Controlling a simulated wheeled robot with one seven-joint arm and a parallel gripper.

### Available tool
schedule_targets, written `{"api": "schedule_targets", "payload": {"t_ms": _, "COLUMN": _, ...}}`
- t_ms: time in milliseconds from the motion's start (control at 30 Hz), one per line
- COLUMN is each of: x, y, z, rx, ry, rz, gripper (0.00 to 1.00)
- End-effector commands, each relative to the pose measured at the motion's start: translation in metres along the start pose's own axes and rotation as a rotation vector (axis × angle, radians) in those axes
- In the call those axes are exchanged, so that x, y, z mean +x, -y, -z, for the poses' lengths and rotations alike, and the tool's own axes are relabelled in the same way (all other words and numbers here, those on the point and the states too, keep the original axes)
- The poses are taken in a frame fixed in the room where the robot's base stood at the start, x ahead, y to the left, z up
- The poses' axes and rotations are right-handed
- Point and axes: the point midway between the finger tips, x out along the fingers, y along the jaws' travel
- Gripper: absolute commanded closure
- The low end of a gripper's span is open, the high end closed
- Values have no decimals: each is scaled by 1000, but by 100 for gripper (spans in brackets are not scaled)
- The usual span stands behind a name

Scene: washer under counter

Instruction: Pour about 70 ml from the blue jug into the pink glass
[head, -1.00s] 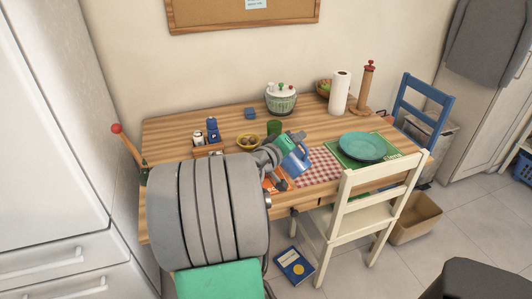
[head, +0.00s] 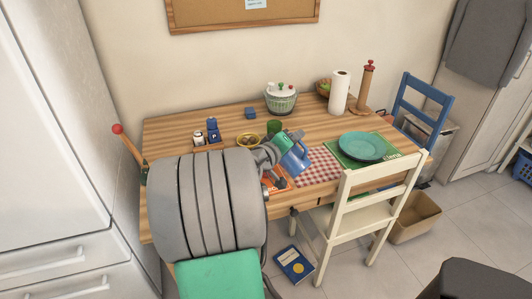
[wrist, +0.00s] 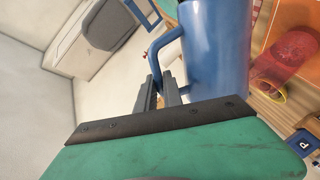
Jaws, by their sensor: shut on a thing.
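The blue jug (head: 296,161) is held tilted above the table, right of the middle of my arm. My gripper (head: 284,145) is beside it. In the wrist view my gripper's fingers (wrist: 160,94) are shut on the handle of the jug (wrist: 215,50). The jug's mouth and contents are out of sight. A see-through reddish-pink glass (wrist: 292,58) with a yellowish ring at its near end shows just right of the jug in the wrist view. I cannot make it out in the head view, where my arm covers part of the table.
An orange mat (head: 284,176) and a red checked cloth (head: 318,167) lie near the jug. A teal plate (head: 361,147) is to the right. A cream chair (head: 372,190) stands at the front edge.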

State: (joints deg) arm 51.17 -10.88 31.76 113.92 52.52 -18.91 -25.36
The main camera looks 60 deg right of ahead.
Motion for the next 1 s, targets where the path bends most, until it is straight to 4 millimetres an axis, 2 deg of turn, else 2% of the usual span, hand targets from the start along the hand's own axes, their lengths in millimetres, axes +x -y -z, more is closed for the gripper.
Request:
{"api": "schedule_targets", "payload": {"t_ms": 667, "x": 0, "y": -2, "z": 4, "rx": -21, "ry": 2, "rz": -3, "gripper": 100}}
{"api": "schedule_targets", "payload": {"t_ms": 800, "x": 2, "y": 10, "z": -16, "rx": 79, "ry": -16, "rz": -6, "gripper": 100}}
{"api": "schedule_targets", "payload": {"t_ms": 1000, "x": 4, "y": 19, "z": -36, "rx": 238, "ry": -50, "rz": -5, "gripper": 100}}
